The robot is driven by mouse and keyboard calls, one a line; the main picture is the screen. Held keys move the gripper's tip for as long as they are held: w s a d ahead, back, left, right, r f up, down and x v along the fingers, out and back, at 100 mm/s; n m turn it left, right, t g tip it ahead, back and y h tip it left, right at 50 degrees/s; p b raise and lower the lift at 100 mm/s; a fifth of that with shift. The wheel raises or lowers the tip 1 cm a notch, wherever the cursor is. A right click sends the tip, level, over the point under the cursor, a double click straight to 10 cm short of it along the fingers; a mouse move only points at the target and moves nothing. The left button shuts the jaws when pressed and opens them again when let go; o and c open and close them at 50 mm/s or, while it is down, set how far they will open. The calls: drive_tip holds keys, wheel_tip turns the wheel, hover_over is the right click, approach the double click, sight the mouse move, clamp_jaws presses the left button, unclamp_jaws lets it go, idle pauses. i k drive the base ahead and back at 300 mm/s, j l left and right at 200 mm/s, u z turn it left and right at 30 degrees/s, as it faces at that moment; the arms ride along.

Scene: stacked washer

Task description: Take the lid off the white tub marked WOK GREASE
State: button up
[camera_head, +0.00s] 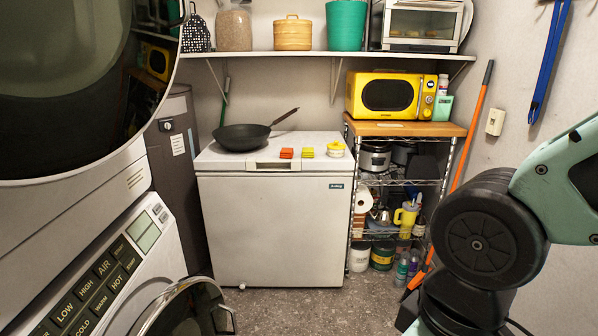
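I cannot tell from lettering which one is marked WOK GREASE. My gripper is out of view; only dark and mint-green links of my arm show at the right, apart from both tubs.
A wire rack with a wooden top (408,128) holds a yellow microwave (383,95). A washer (100,265) stands at left. The floor before the freezer is clear.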

sight(335, 145)
drive_tip(key=i+z, duration=0.2)
drive_tip(key=i, duration=1.8)
